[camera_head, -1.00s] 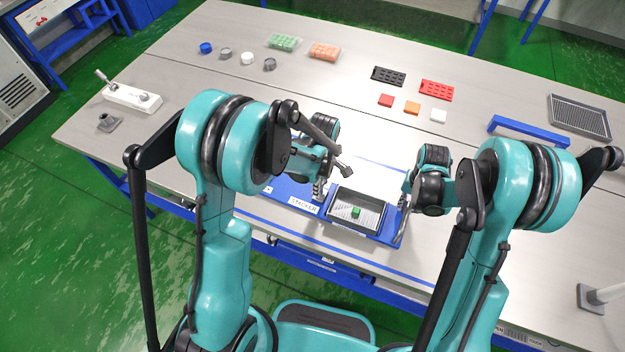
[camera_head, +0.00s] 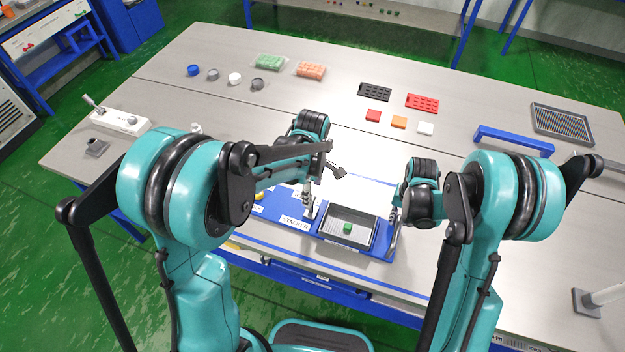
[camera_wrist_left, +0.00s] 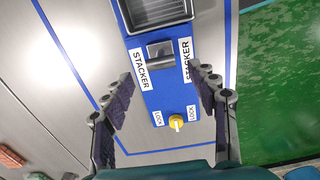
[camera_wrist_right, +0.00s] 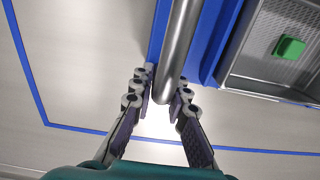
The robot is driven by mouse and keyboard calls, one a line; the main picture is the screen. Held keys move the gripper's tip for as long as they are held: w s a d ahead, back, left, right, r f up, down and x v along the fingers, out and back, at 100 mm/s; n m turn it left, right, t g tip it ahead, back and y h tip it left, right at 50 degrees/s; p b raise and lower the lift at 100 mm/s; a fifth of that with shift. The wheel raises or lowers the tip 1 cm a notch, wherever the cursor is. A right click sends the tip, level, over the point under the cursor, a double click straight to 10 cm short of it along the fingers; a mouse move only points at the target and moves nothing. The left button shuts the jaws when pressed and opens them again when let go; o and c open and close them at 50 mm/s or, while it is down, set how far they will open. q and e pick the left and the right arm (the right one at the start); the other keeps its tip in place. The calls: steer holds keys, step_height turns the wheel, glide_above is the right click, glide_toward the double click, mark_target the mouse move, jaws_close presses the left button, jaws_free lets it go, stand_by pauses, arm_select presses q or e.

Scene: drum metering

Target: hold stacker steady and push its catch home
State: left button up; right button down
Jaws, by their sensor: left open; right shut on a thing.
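The stacker is a blue base (camera_head: 270,226) with a STACKER label, a grey tray (camera_head: 366,240) holding a green cube (camera_head: 347,228), and a metal bar at its right end. In the left wrist view, its yellow catch (camera_wrist_left: 176,122) sits between two LOCK labels, and a grey metal block (camera_wrist_left: 160,50) lies between the STACKER labels. My left gripper (camera_head: 322,182) is open and empty above the base, near the block. In its wrist view the fingers spread either side of the base. My right gripper (camera_wrist_right: 162,85) is shut on the metal bar (camera_wrist_right: 178,50).
A white box with a lever (camera_head: 118,121) stands at the left. Round caps (camera_head: 234,78), egg-like trays (camera_head: 271,62), coloured blocks (camera_head: 398,122) and black and red racks (camera_head: 422,102) lie farther back. A blue bar (camera_head: 512,141) stands at the right. The table between is clear.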

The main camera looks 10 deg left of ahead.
mark_target(313, 201)
arm_select(q)
step_height(313, 201, up, 5)
steer(key=shift+r, duration=0.15)
stand_by(0.3)
arm_select(e)
steer(key=c, duration=1.4)
jaws_free()
